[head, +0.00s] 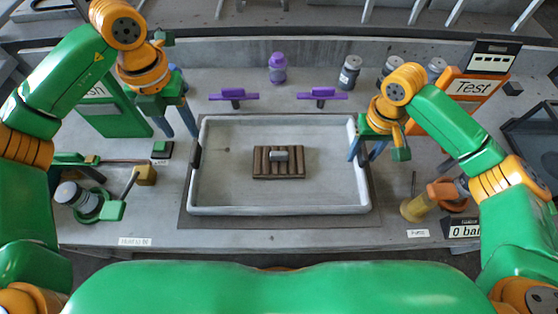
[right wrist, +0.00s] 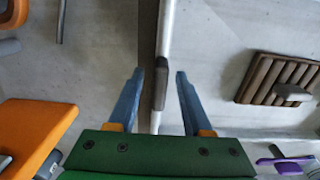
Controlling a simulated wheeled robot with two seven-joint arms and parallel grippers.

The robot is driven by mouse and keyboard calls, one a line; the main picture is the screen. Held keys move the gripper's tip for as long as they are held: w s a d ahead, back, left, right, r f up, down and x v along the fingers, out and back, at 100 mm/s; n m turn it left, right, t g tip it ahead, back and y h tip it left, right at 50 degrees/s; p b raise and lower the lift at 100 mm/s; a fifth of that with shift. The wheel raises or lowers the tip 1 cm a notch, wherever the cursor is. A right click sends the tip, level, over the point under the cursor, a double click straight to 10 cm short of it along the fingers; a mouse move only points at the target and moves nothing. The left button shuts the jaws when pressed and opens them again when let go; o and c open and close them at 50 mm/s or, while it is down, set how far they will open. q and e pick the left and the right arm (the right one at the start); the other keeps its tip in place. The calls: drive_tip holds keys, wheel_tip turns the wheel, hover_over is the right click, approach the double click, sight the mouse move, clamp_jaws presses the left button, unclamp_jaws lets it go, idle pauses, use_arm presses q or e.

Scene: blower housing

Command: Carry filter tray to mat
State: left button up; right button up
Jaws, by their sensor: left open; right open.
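The filter tray is a wide, shallow grey tray (head: 280,210) with dark grips on its side walls. A brown ribbed filter block (head: 265,172) with a grey handle lies inside, also in the right wrist view (right wrist: 266,90). The tray appears to sit over a dark mat (head: 280,222), whose border shows around it. My right gripper (head: 366,154) is open at the right wall. In the right wrist view its fingers (right wrist: 158,88) are on either side of the wall's dark grip (right wrist: 161,85), with gaps. My left gripper (head: 180,132) is open and empty, left of the tray's back left corner.
Behind the tray stand two purple handles (head: 234,96) and a purple bottle (head: 277,68). Grey jars (head: 349,72) and an orange Test panel (head: 474,86) are at back right. A green panel (head: 118,112) stands left. A yellow cylinder (head: 413,207) is at right.

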use_arm(q)
drive_tip(key=shift+r, duration=0.25)
use_arm(e)
drive_tip(key=shift+r, duration=0.35)
wheel_tip(320, 180, up, 11)
drive_tip(key=shift+r, duration=0.15)
use_arm(q)
drive_tip(key=shift+r, duration=0.1)
use_arm(e)
drive_tip(key=shift+r, duration=0.1)
